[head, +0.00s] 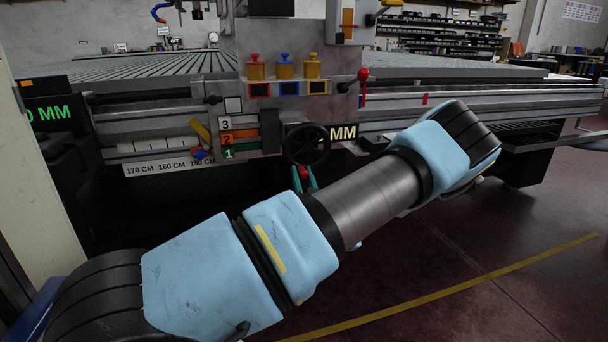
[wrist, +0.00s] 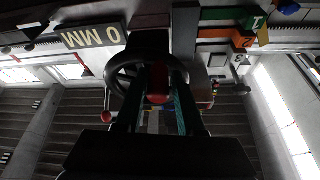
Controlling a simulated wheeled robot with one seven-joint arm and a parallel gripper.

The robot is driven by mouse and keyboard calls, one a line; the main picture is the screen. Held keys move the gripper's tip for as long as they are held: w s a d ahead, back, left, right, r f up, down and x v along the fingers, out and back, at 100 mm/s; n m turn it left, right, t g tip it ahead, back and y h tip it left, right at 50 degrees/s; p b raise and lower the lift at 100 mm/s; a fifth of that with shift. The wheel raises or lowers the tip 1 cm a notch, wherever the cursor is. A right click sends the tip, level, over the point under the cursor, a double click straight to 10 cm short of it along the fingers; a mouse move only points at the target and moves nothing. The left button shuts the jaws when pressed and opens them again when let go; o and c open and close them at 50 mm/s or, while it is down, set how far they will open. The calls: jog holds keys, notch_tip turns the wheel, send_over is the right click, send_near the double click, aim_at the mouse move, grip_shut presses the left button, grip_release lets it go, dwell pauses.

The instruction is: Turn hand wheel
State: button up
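The hand wheel (head: 308,143) is black with spokes. It stands upright on the front of the machine, below the coloured valves. Its red handle (head: 303,172) sticks out at the lower rim. My gripper (head: 305,182) has teal fingers and sits just below the wheel, at the handle. In the wrist view, which is upside down, the wheel (wrist: 118,84) is behind my gripper (wrist: 157,95). The red handle (wrist: 158,88) lies between the two fingers, which stand apart on either side of it. Contact with the handle is not clear. The fingers hide part of the wheel.
The grooved grid table (head: 160,66) is above the wheel. Red, blue and yellow valves (head: 284,68) sit above it. A numbered lever panel (head: 240,137) is left of the wheel and an MM display (head: 343,133) is right. The floor (head: 470,250) at the right is clear.

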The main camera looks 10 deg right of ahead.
jog(key=o, duration=0.3)
jog(key=v, duration=1)
jog(key=shift+s+d+f+p, duration=0.1)
jog(key=shift+s+p, duration=0.2)
jog(key=shift+s, duration=0.1)
jog(key=shift+w, duration=0.1)
